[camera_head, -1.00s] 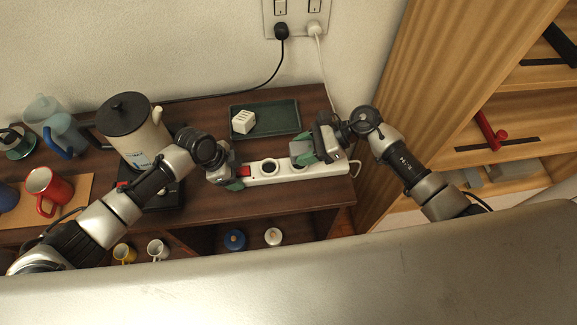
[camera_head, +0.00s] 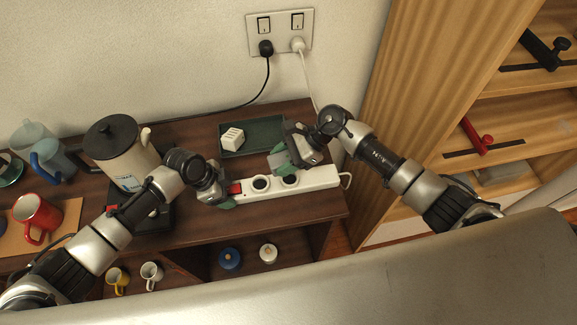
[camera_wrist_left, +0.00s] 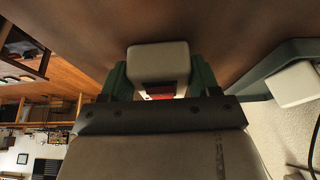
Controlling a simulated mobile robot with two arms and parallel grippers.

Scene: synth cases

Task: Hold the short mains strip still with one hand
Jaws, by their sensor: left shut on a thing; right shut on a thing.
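The short white mains strip (camera_head: 318,181) lies on the dark brown bench top, with a red switch (camera_head: 234,188) near its left end and two round dark sockets showing. My left gripper (camera_head: 226,197) is shut on that left end. In the left wrist view the strip's pale end (camera_wrist_left: 158,60) sits between the green fingers (camera_wrist_left: 160,78), with red just below. My right gripper (camera_head: 281,160) is over the strip's back side, near the right socket. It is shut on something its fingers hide. I cannot tell whether it touches the strip.
A green tray (camera_head: 268,134) holding a white block (camera_head: 232,138) lies behind the strip. A cream jug with a black lid (camera_head: 125,160) and a red mug (camera_head: 36,217) stand left. The wall outlet (camera_head: 280,32) has two plugs in it. Wooden shelving (camera_head: 400,100) rises at right.

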